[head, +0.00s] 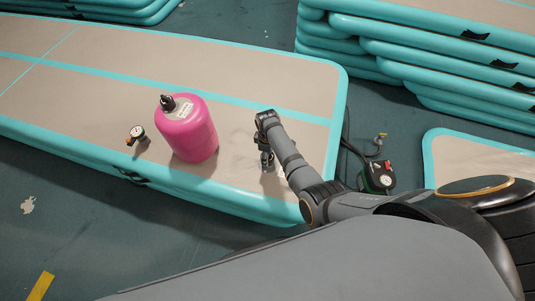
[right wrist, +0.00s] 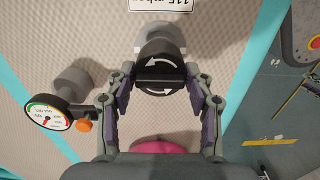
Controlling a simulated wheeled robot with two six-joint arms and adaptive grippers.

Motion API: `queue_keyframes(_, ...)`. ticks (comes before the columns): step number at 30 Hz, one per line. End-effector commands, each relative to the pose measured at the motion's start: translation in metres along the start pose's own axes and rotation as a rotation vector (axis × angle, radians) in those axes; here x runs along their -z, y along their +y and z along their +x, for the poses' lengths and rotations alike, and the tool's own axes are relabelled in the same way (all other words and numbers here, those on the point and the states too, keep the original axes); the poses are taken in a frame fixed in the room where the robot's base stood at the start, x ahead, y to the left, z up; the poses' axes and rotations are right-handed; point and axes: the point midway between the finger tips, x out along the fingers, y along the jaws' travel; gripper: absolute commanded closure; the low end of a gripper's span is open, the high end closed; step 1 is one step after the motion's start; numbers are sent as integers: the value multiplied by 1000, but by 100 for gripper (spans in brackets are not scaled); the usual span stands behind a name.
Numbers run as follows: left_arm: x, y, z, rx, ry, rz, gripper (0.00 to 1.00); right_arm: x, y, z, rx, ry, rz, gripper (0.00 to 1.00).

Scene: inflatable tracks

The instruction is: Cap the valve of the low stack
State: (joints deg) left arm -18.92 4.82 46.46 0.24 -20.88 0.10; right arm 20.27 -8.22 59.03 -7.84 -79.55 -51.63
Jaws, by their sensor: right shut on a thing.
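The low stack (head: 95,62) is a beige mat with turquoise edges and stripes. My right gripper (head: 267,165) reaches down over its right part. In the right wrist view the gripper (right wrist: 162,88) is shut on a black round cap (right wrist: 159,71) with white curved arrows, one finger on each side. A pale grey round part (right wrist: 165,32) shows just behind the cap; I cannot tell whether the two touch. The valve itself is not clearly visible under the gripper in the head view. My left gripper is out of view.
A pink canister (head: 187,135) with a black top stands left of my right gripper. A pump with a dial (head: 378,177) and hose is on the floor. A taller stack (head: 455,55) stands at the back right.

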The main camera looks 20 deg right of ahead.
Motion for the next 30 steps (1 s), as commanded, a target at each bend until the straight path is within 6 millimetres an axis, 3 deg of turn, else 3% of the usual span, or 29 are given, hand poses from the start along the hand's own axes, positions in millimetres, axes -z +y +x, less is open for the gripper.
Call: queue_keyframes(30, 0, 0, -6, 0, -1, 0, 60, 0, 0, 0, 0, 0, 0, 71)
